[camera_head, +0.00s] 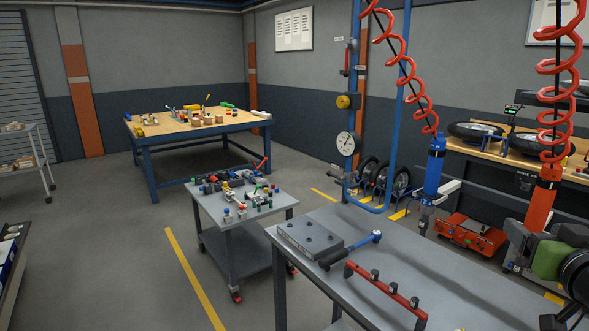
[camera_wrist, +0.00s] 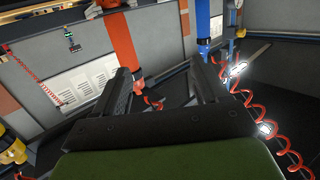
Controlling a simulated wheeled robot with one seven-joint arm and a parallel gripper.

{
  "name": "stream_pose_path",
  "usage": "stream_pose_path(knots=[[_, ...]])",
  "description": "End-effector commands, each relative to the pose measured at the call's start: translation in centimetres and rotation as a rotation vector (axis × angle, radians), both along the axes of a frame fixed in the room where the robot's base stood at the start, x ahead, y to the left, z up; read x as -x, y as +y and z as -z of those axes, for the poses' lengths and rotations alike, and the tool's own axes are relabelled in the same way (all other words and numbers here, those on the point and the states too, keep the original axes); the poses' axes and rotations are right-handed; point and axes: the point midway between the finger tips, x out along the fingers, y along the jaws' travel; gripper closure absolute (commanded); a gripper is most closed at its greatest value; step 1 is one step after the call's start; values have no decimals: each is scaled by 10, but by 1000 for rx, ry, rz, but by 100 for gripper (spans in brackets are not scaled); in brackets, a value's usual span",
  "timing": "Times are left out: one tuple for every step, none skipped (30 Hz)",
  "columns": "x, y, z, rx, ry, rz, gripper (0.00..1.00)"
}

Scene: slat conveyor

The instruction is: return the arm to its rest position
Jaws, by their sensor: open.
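My gripper (camera_wrist: 168,78) shows in the wrist view with its two dark fingers spread apart and nothing between them. An orange hanging tool (camera_wrist: 122,38) and a blue hanging tool (camera_wrist: 203,25) appear beyond the fingers, apart from them as far as I can tell. In the head view, the green and dark end of my arm is at the right edge, close to the orange hanging tool (camera_head: 541,200). The fingertips are hard to make out there. The blue hanging tool (camera_head: 434,165) hangs to the left of it.
A grey bench (camera_head: 440,291) in front bears a metal block (camera_head: 310,238), a blue-handled tool (camera_head: 350,248) and a red rack (camera_head: 385,290). A small cart (camera_head: 222,210) and a wooden-topped table (camera_head: 180,127) stand behind. Red coiled hoses (camera_head: 405,75) hang near my arm.

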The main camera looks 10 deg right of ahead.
Motion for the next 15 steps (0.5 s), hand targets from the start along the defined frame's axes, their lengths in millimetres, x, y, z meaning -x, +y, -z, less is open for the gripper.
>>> stream_pose_path(knots=[[-23, 40, -4, -30, 53, -80, 27], [-34, 65, 0, -55, 98, -124, 27], [-44, 100, 7, -87, 164, -180, 27], [-48, 125, 14, -112, 214, -217, 27], [-49, 151, 20, -132, 269, -256, 27], [-46, 185, 29, -157, 343, -304, 27], [-41, 210, 36, -174, 402, -338, 27], [-32, 234, 44, -187, 465, -370, 27], [-16, 263, 55, -201, 548, -406, 27], [-2, 281, 62, -211, 609, -426, 27], [13, 296, 70, -215, 667, -442, 27], [33, 311, 79, -219, 738, -458, 27], [48, 319, 85, -219, 784, -463, 27], [61, 325, 90, -219, 823, -466, 27], [76, 330, 96, -220, 868, -465, 27]])
